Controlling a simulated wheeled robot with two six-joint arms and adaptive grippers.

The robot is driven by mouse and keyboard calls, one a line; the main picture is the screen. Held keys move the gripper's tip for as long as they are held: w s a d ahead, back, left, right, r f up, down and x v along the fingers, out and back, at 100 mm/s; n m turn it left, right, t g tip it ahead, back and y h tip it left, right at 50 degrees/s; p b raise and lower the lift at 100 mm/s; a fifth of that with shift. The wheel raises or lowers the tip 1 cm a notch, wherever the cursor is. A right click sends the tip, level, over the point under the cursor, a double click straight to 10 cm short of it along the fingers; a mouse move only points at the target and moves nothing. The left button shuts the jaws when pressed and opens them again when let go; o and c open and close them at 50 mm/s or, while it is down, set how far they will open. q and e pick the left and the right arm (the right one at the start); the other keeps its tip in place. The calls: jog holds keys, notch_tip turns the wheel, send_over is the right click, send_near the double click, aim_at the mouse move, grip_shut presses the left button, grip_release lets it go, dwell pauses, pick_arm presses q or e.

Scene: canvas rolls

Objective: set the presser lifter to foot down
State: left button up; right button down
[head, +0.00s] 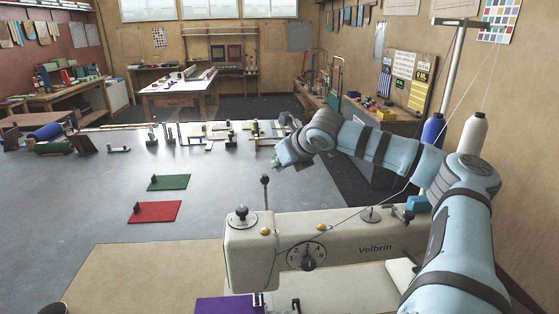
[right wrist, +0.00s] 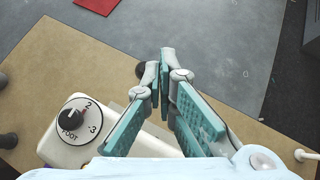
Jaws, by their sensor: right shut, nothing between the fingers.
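The off-white sewing machine (head: 340,235) stands at the front, marked Velbrin. A lever with a dark ball top (head: 265,180) rises upright behind the machine's head; I take it to be the presser lifter. In the right wrist view, a dark round shape (right wrist: 141,70) behind the fingers may be its ball. My right gripper (head: 279,160) is shut and empty, above and behind the machine, near the lever's top. Its fingertips (right wrist: 166,52) meet in the right wrist view. I cannot tell whether it touches the lever. The presser foot's height is unclear. My left gripper is out of view.
A dial marked FOOT (right wrist: 72,120) sits atop the machine's head; a numbered dial (head: 308,258) is on its front. Purple cloth (head: 225,305) lies below. Thread cones (head: 473,140) stand at the right. Red (head: 155,212) and green (head: 169,183) plates lie beyond on open grey surface.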

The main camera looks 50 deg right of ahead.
notch_tip(320, 180, up, 6)
jog(key=s+d, duration=0.1)
jog(key=shift+s+r, duration=0.2)
jog(key=shift+s, duration=0.15)
